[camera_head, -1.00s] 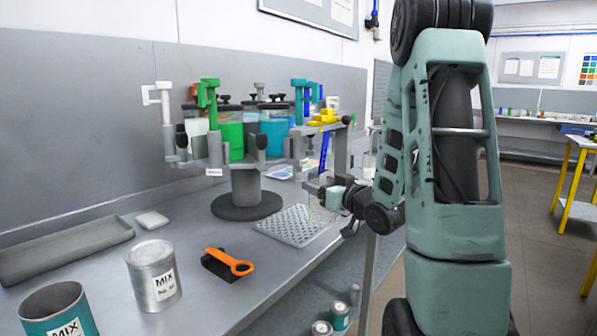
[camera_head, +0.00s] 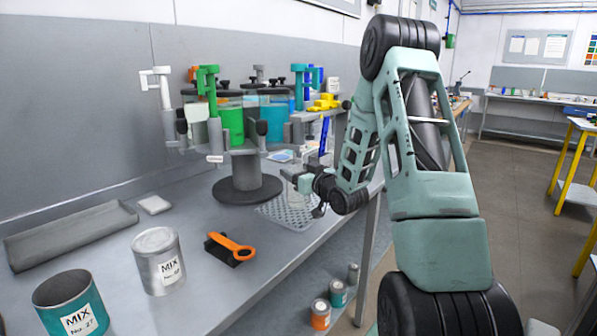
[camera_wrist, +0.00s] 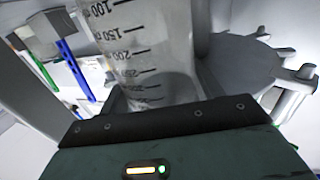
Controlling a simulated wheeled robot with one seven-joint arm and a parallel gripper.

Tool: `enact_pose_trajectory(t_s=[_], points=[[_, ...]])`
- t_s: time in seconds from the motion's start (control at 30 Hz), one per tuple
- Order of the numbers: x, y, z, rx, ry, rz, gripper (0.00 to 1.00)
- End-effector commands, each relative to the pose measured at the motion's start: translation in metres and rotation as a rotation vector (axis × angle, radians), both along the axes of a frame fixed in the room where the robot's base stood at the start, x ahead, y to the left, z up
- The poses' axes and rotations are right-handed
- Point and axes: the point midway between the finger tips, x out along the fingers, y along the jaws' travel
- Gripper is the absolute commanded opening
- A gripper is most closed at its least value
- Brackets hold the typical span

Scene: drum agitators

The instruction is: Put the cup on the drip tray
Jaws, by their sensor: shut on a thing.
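My gripper (camera_head: 298,183) is shut on a clear graduated cup (camera_wrist: 150,45), which fills the middle of the wrist view with its printed marks. In the head view the gripper is over the perforated light-grey drip tray (camera_head: 272,211), near the foot of the dispenser. The cup is see-through and hard to make out there, so I cannot tell whether its base touches the tray. My gripper and the cup hide part of the tray's far right side.
The paint dispenser, with green and blue canisters (camera_head: 272,122), stands just behind the tray on a round dark base (camera_head: 247,192). An orange-handled tool (camera_head: 236,247), a MIX can (camera_head: 158,262) and a teal can (camera_head: 70,305) stand at the front left. The bench edge is close.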

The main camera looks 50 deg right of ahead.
Motion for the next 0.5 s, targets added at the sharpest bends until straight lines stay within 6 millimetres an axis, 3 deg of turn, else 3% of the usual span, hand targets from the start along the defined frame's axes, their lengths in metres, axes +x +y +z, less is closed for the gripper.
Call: enact_pose_trajectory(t_s=[0.3,0.33,0.4,0.5], points=[[-0.0001,-0.0001,-0.0046,0.0,-0.001,0.0,0.33],[-0.0001,-0.0001,-0.0029,0.0,-0.001,0.0,0.73],[-0.0001,-0.0001,-0.0026,0.0,-0.001,0.0,0.87],[-0.0001,-0.0001,-0.0025,0.0,-0.001,0.0,0.87]])
